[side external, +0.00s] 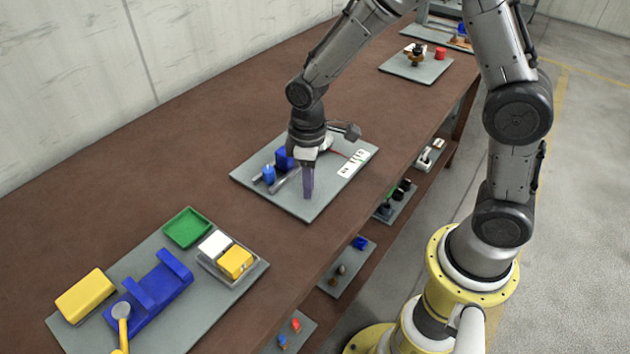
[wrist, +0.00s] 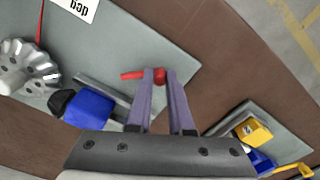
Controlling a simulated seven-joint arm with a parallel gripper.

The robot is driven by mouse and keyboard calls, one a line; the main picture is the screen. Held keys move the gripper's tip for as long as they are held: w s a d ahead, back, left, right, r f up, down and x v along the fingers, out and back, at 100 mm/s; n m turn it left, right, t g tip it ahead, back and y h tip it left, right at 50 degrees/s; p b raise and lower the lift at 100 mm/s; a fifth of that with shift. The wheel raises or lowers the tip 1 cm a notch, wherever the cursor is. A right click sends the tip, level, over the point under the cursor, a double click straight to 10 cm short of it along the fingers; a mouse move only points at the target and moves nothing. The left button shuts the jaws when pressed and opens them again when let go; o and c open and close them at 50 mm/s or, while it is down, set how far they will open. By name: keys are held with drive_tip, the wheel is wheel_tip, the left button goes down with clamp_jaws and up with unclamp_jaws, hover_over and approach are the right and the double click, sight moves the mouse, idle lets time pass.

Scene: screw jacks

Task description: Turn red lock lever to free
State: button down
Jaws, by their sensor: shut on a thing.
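The red lock lever (wrist: 131,76) shows in the wrist view as a short red bar with a rounder red end between my fingertips. My gripper (wrist: 160,76) has purple fingers and is shut on that red end. In the side external view my gripper (side external: 308,192) points down over the front part of the grey plate (side external: 312,212). The lever is hidden there behind the fingers. In the wrist view a blue block (wrist: 89,107) with a dark end and a grey bar (wrist: 101,94) lie left of the fingers.
A silver scalloped wheel (wrist: 27,68) and a white label (wrist: 78,8) are on the same plate. Blue parts (side external: 269,174) stand left of my gripper. Another plate (side external: 185,323) with blue, yellow and green pieces lies nearer the camera. Bare brown bench (side external: 150,190) lies behind it.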

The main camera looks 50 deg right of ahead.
sight(291, 196)
drive_tip(key=w+m, duration=0.1)
drive_tip(key=m, duration=0.1)
drive_tip(key=w+a+m, duration=0.1)
drive_tip(key=m, duration=0.1)
drive_tip(key=shift+a+m, duration=0.15)
drive_tip(key=shift+m, duration=0.15)
drive_tip(key=shift+w+a+m, duration=0.1)
drive_tip(key=shift+w+m, duration=0.4)
drive_tip(key=shift+m, duration=0.5)
drive_tip(key=shift+w+a+m, duration=0.1)
drive_tip(key=shift+w+m, duration=0.35)
drive_tip(key=shift+m, duration=0.55)
drive_tip(key=shift+w+r, duration=0.1)
drive_tip(key=c, duration=0.8)
unclamp_jaws()
drive_tip(key=shift+d, duration=0.1)
wheel_tip(291, 196, up, 14)
drive_tip(key=shift+f, duration=0.15)
